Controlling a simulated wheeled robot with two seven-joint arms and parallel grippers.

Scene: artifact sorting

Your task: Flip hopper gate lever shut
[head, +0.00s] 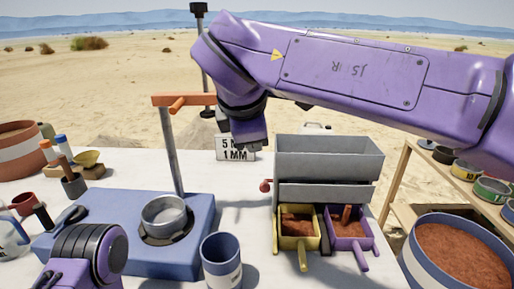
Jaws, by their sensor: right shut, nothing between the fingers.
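The grey hopper (328,160) stands on the white table right of centre. A red-knobbed lever (265,186) sticks out at the hopper's lower left side. My right arm reaches in from the right above the hopper. Its gripper (253,142) points down, shut and empty, up and left of the lever and apart from it in the picture. The gripper partly covers a sign reading 5 and 1 MM (236,155). My left arm shows only as a purple and black link at the lower left, and its gripper is out of view.
A yellow bin (299,243) and a purple bin (349,245) with reddish soil stand below the hopper. A blue base (100,215) holds a metal ring (165,215) and a post with an orange crossbar (183,100). A blue cup (221,262) stands at the front.

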